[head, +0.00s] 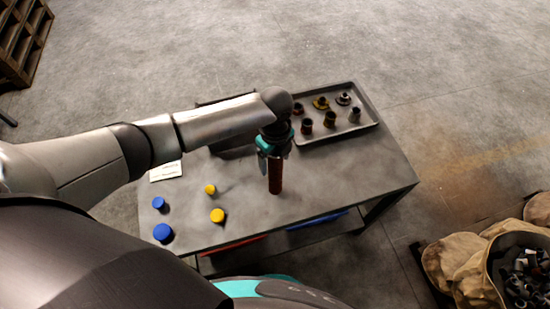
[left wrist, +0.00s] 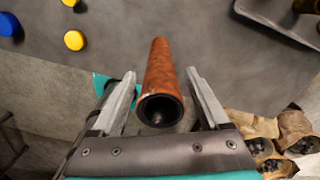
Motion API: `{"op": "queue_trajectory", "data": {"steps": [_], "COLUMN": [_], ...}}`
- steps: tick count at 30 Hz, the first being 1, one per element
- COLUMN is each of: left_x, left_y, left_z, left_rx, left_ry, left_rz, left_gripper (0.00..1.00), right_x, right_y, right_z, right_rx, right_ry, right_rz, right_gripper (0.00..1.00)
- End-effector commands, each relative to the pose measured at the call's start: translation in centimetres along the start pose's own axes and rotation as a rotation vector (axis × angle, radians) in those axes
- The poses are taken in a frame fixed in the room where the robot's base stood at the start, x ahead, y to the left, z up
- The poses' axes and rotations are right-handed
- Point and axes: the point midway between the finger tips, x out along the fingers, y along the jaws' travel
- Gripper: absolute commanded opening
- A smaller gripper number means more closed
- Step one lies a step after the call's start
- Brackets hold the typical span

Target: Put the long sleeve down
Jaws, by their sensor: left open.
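The long sleeve (head: 275,177) is a rusty brown tube, standing upright on the grey table (head: 330,180) as far as I can tell. In the left wrist view the sleeve (left wrist: 161,75) shows its dark open end toward the camera, between my two fingers. My left gripper (head: 271,160) is over the upper part of the sleeve. In the left wrist view the left gripper (left wrist: 161,88) is open, with a gap between each finger and the sleeve. My right gripper is not in view.
A grey tray (head: 366,124) with several small fittings stands at the table's back right. Blue caps (head: 163,232) and yellow caps (head: 217,215) stand at the front left. A white card (head: 166,171) lies at the left. Sacks (head: 458,262) of parts stand on the floor at right.

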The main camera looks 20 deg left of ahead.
Motion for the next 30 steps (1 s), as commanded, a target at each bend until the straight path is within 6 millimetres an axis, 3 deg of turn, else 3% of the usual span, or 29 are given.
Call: {"op": "queue_trajectory", "data": {"steps": [5, 18, 24, 30], "left_x": [-1.8, -10.6, -12.2, -12.3], "left_y": [-0.1, -0.1, -0.1, 0.0], "left_z": [0.1, 0.1, 0.0, 0.0], "left_rx": [0.0, 0.0, 0.0, -0.001], "left_ry": [-0.001, -0.001, 0.0, 0.001], "left_rz": [-0.003, -0.002, -0.001, 0.0], "left_gripper": [0.78, 0.78, 0.78, 0.78], "right_x": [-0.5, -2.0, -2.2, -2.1], "right_y": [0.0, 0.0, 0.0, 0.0], "right_z": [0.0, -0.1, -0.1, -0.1], "right_rx": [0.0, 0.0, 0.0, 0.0], "right_ry": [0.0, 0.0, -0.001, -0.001], "right_rz": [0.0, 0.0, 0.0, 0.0], "right_gripper": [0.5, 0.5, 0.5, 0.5]}}
